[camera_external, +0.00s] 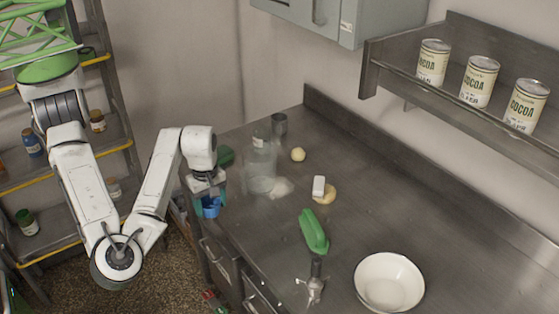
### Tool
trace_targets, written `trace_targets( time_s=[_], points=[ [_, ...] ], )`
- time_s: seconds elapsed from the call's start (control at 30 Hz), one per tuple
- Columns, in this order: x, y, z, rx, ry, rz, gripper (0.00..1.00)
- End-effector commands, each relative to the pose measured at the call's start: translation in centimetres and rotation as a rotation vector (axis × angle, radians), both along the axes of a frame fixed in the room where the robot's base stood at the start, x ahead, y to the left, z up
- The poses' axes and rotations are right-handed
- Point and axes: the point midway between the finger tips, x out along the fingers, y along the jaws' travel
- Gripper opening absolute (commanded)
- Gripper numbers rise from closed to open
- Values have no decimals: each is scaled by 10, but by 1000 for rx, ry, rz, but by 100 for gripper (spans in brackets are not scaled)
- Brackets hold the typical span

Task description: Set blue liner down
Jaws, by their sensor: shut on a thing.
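The blue liner (211,207) is a small blue cup-like piece at the end of my arm. My gripper (207,194) points down and is shut on it. The liner hangs near the left end of the metal counter (350,160), by its front edge. From this view I cannot tell whether it is over the counter top or just off the edge, nor whether it touches anything. The fingertips are small and partly hidden.
A clear jar (261,160) stands right of my gripper, with a pale heap (281,188) beside it. A green object (313,232), a metal tool (316,284) and a white bowl (389,283) lie further right. The counter's back right is clear.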

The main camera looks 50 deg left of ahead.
Motion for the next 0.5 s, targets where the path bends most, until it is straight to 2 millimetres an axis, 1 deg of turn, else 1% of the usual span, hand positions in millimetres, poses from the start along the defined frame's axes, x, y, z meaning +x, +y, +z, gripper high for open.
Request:
trace_targets(
  time_s=[0.03,0.3,0.33,0.5],
  points=[
    [2,-2,-4,-8,1,2,55],
    [14,-1,-6,-5,2,-6,55],
    [18,-2,-13,-2,2,-8,55],
    [40,-6,-21,0,1,-9,55]
  ],
)
